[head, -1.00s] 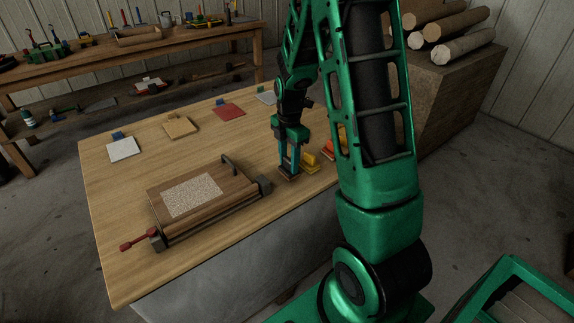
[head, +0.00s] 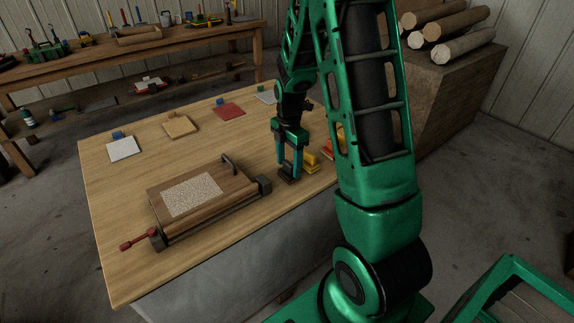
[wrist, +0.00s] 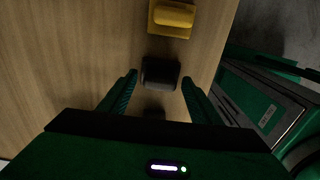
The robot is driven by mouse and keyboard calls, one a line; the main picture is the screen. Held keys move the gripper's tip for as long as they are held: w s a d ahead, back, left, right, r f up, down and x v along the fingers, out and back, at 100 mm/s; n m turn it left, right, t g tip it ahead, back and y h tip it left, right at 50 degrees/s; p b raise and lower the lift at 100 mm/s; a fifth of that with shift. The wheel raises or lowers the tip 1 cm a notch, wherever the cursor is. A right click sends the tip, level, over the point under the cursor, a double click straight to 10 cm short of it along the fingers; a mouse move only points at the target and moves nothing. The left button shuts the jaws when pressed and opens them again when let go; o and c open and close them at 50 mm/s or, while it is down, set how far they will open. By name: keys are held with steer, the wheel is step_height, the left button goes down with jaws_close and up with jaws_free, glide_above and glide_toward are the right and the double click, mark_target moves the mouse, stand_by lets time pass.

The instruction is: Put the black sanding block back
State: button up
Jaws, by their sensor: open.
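The black sanding block (wrist: 160,73) lies on the wooden table, between and just beyond the fingertips of my gripper (wrist: 158,80) in the wrist view. In the head view the dark block (head: 288,179) is on the table under my gripper (head: 290,172), partly hidden by the fingers. My gripper is open, its fingers pointing down on either side of the block, with a gap visible on both sides. A yellow block (wrist: 172,17) lies beside the black one; it also shows in the head view (head: 312,167).
A red block (head: 328,152) is beyond the yellow one, partly behind my arm. A wooden clamp board with a speckled sheet (head: 193,195) lies to the left. White, tan and red pads (head: 228,111) lie along the table's back. Bare table (head: 130,270) is at front left.

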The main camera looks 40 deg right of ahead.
mark_target(289, 163)
step_height(289, 163, up, 11)
steer(key=s+a+r+m, duration=0.1)
steer(key=s+r+m, duration=0.2)
steer(key=s+m, duration=0.9)
steer(key=s+a+r+m, duration=0.1)
steer(key=s+r+m, duration=0.2)
steer(key=s+m, duration=0.9)
steer(key=s, duration=0.4)
steer(key=shift+s+a+m, duration=0.3)
steer(key=shift+a+m, duration=0.05)
steer(key=shift+m, duration=0.05)
steer(key=shift+w+f, duration=0.3)
steer(key=shift+w, duration=0.35)
